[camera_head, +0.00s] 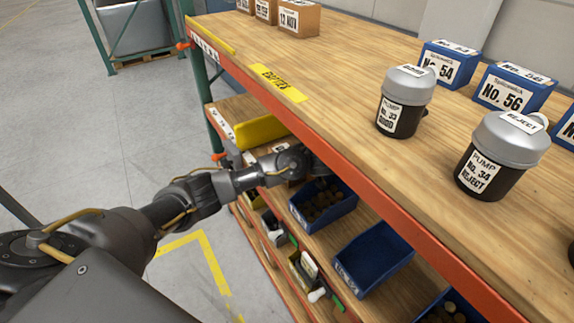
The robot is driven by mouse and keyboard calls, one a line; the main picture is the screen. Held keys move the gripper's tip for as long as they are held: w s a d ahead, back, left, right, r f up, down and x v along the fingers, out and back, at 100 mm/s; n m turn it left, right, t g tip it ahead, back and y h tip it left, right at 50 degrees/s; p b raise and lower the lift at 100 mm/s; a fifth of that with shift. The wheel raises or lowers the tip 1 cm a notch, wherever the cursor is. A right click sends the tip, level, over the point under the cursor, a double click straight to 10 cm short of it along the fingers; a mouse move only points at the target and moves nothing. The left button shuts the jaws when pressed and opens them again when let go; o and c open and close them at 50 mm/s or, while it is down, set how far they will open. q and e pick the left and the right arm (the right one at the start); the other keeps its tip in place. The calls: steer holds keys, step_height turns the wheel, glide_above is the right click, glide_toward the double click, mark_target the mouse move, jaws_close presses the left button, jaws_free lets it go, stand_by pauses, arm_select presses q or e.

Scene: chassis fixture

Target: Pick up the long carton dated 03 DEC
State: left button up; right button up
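Three small brown cartons stand in a row at the far end of the top board; the nearest carton (299,18) reads 12 NOV. The dates on the carton behind it (266,11) and the farthest one (244,5) are cut off or too small to read. I see no carton with a readable 03 DEC. My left arm comes in from the left and reaches under the top board to the shelf below. Its wrist end (290,163) is at the orange front beam, and the fingers are hidden behind it. My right gripper is out of view.
On the wooden top board (330,60) stand a pump canister No. 33 (405,101), a pump canister No. 34 marked reject (502,155), and blue boxes No. 54 (448,65) and No. 56 (513,87). Lower shelves hold blue bins (373,257) and a yellow bin (262,130).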

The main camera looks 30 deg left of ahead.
arm_select(q)
steer(key=c, duration=1.4)
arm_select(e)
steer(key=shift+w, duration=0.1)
arm_select(q)
steer(key=shift+r, duration=0.15)
steer(key=shift+c, duration=0.2)
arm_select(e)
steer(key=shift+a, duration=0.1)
